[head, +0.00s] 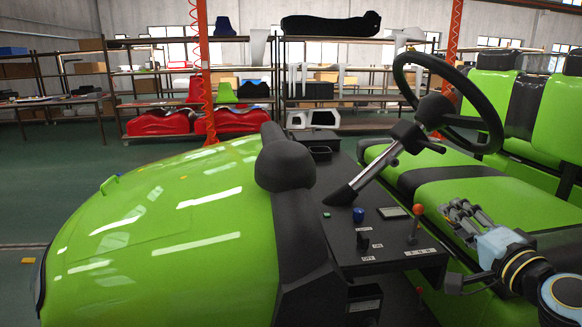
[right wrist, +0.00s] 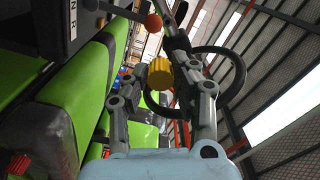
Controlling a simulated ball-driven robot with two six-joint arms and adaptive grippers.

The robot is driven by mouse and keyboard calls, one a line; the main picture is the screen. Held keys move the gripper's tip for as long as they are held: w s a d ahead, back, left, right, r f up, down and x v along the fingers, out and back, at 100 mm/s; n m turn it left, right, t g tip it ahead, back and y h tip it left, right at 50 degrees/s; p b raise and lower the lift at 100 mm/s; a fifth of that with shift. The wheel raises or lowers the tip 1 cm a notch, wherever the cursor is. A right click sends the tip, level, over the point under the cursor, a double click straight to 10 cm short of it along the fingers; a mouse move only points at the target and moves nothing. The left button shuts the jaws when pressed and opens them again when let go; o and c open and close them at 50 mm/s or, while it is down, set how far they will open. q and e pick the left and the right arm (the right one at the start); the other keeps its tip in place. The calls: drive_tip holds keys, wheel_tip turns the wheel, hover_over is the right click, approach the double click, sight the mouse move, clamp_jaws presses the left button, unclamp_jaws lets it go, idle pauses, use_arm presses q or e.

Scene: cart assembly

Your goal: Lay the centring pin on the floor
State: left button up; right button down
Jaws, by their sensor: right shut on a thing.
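My right gripper (head: 461,214) is at the right of the head view, in front of the green seat and beside the dash panel. In the right wrist view its fingers are closed around a ribbed yellow knob (right wrist: 160,74), which I take to be the head of the centring pin. The rest of the pin is hidden, and I cannot make it out in the head view. The green floor (head: 62,172) shows behind and to the left of the cart. My left gripper is not in view.
The cart's green hood (head: 165,235) fills the left front. The steering wheel (head: 450,105), dash panel (head: 375,235) and orange-knobbed lever (head: 417,210) stand close to my right gripper. Green seats (head: 490,200) lie behind it. Shelves with red parts (head: 160,122) stand far back.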

drive_tip(key=s+a+f+n+y+b, duration=0.25)
drive_tip(key=s+b, duration=0.25)
drive_tip(key=s, duration=0.3)
use_arm(q)
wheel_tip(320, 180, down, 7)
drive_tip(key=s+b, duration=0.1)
drive_tip(key=b, duration=0.1)
use_arm(e)
drive_tip(key=s+a+r+n+g+y, duration=0.1)
drive_tip(key=s+a+r+g+y, duration=0.1)
drive_tip(key=s+a+r, duration=0.4)
drive_tip(key=shift+s+a+r+n+y, duration=0.35)
drive_tip(key=shift+s+a+r+y, duration=0.15)
drive_tip(key=shift+y, duration=0.35)
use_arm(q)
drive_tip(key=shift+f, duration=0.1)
use_arm(e)
drive_tip(key=shift+w, duration=0.1)
